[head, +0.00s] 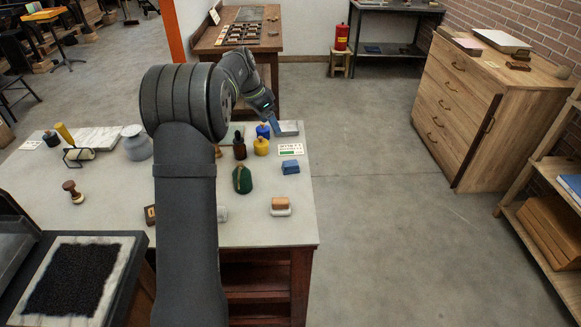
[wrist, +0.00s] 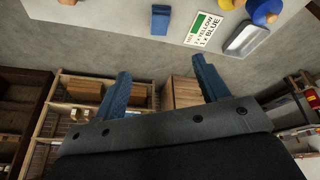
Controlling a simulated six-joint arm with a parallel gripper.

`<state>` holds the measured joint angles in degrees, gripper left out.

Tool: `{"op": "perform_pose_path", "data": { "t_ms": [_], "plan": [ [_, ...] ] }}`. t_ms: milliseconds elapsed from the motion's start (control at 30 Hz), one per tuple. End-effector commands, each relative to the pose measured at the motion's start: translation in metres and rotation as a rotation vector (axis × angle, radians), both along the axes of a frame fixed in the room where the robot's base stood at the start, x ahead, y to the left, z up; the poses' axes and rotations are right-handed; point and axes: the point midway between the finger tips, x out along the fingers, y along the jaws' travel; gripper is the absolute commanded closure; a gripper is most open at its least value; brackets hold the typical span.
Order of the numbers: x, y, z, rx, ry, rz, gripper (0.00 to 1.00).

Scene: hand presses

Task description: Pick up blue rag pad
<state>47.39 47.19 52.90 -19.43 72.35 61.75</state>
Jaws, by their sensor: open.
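The blue rag pad (head: 290,167) is a small folded blue block lying on the pale worktable (head: 300,226) near its right edge, in front of a small printed card. In the wrist view the blue pad (wrist: 160,19) shows at the top, beyond the open fingers and apart from them. My gripper (wrist: 162,78) is open, with two blue-grey fingers and nothing between them. In the head view my gripper (head: 264,108) is above the table's back right part, behind the pad; its fingertips are hard to make out there.
The printed card (head: 291,149) and a grey tray (head: 287,128) lie behind the pad. A yellow jar (head: 261,147), a dark bottle (head: 239,148) and a green item (head: 243,180) stand to its left. An orange-and-white block (head: 281,206) is nearer. The floor right of the table is clear.

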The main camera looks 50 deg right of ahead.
Motion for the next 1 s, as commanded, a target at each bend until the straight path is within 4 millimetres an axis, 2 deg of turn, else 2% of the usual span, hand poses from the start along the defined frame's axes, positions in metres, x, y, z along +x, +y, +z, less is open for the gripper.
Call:
{"op": "perform_pose_path", "data": {
  "t_ms": [100, 300, 467, 800, 1000],
  "plan": [
    [0.011, -0.007, -0.023, -0.021, -0.010, -0.178, 0.33],
    [0.019, -0.013, -0.041, -0.056, -0.026, -0.356, 0.33],
    [0.016, -0.018, -0.056, -0.061, -0.027, -0.387, 0.33],
    [-0.002, -0.040, -0.122, -0.060, -0.027, -0.386, 0.33],
    [-0.008, -0.049, -0.149, -0.062, -0.030, -0.385, 0.33]
  ]
}}
